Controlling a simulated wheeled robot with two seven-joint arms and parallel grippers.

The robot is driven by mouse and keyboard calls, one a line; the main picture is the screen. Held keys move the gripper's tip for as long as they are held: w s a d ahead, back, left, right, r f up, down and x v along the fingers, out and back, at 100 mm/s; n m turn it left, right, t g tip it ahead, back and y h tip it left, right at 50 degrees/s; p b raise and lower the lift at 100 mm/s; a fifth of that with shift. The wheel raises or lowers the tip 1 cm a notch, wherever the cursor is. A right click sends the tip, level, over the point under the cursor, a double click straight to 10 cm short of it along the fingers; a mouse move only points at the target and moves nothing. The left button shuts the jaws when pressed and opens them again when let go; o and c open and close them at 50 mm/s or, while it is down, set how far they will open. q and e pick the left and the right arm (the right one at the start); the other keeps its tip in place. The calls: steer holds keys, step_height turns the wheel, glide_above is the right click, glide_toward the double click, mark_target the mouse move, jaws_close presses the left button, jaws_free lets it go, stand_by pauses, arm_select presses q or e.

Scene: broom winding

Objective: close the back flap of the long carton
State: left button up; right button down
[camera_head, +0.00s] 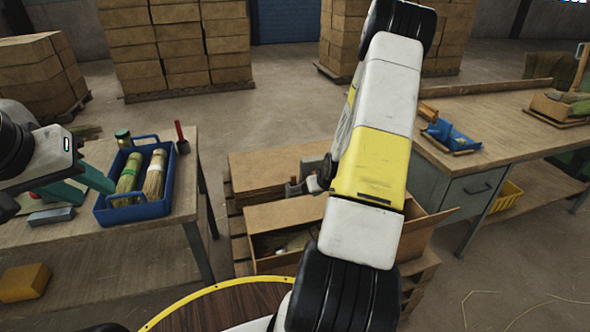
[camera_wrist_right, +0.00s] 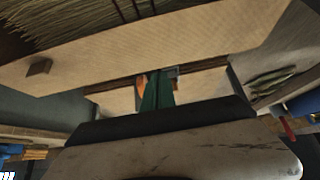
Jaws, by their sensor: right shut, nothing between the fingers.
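The long carton (camera_head: 276,263) sits on a pallet in the middle of the head view, its top open and some contents showing inside. Its back panel or flap (camera_head: 285,214) stands raised along the far edge; my right arm hides part of the carton. A right-end flap (camera_head: 425,230) sticks up and outward. In the right wrist view a broad cardboard panel (camera_wrist_right: 150,50) crosses in front of my right gripper (camera_wrist_right: 157,92), whose green fingers are together and empty. Whether they touch cardboard I cannot tell. My left gripper (camera_head: 80,187) is open and empty over the left table.
A blue tote (camera_head: 135,208) with brush bundles stands on the left table (camera_head: 105,232), beside a grey block (camera_head: 50,216). Flat cardboard sheets (camera_head: 268,172) lie behind the carton. A workbench (camera_head: 500,140) stands right. Straw bristles (camera_wrist_right: 80,20) show in the wrist view.

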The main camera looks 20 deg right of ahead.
steer(key=shift+s+a+f, duration=0.1)
steer(key=shift+s+f, duration=0.6)
steer(key=shift+f, duration=0.4)
steer(key=shift+s+a+f, duration=0.1)
steer(key=shift+s+f, duration=0.55)
steer(key=shift+f, duration=0.5)
steer(key=shift+s+a+f, duration=0.1)
steer(key=shift+s+f, duration=0.6)
steer(key=shift+f, duration=0.4)
steer(key=shift+d, duration=0.1)
